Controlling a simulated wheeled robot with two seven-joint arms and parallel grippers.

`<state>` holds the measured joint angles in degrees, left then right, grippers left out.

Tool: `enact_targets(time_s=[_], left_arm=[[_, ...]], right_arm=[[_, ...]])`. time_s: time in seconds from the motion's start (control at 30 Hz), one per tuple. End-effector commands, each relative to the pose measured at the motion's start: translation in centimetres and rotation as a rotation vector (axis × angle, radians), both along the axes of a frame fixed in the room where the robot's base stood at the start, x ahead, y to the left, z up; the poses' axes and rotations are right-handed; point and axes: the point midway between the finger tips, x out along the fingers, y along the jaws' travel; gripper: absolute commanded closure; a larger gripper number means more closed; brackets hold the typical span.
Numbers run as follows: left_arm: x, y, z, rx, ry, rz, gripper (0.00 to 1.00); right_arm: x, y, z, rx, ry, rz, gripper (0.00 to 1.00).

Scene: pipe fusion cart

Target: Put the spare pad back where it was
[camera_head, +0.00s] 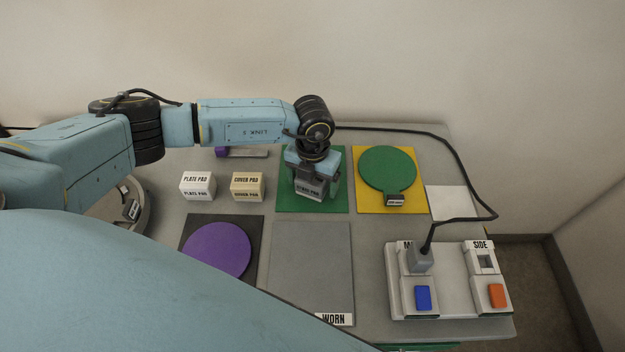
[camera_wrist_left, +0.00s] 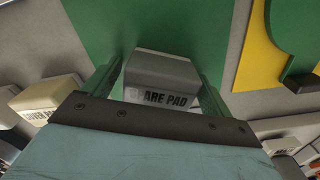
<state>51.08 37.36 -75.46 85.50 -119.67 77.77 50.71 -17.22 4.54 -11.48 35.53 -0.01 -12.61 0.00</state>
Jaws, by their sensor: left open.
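The spare pad (camera_head: 311,190) is a grey block with a "SPARE PAD" label, on the green square mat (camera_head: 287,205). It also shows in the left wrist view (camera_wrist_left: 162,70), on the green surface. My left gripper (camera_head: 312,184) points down over it with its fingers open. In the left wrist view one green finger stands on each side of the pad; I cannot tell whether they touch it. My right gripper is not in view.
The white plate pad (camera_head: 198,185) and cream cover pad (camera_head: 247,186) stand left of the green mat. A green paddle (camera_head: 387,168) lies on a yellow mat at right. The grey "WORN" mat (camera_head: 312,262) is bare. A cable runs to the socket unit (camera_head: 450,290).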

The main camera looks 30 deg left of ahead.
Motion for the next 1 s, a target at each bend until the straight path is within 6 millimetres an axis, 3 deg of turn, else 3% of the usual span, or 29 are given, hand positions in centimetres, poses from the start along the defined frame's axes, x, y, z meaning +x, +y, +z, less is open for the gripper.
enact_targets(time_s=[0.4, 0.6, 1.0], left_arm=[[0.1, 0.0, 8.1, 0.000, -0.005, -0.002, 0.15], [0.1, 0.0, 11.1, 0.000, -0.003, 0.000, 0.15], [0.0, 0.0, 12.2, 0.000, -0.001, 0.000, 0.15]], right_arm=[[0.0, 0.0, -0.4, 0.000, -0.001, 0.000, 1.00], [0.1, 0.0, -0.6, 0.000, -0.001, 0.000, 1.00], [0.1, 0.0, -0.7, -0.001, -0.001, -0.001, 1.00]])
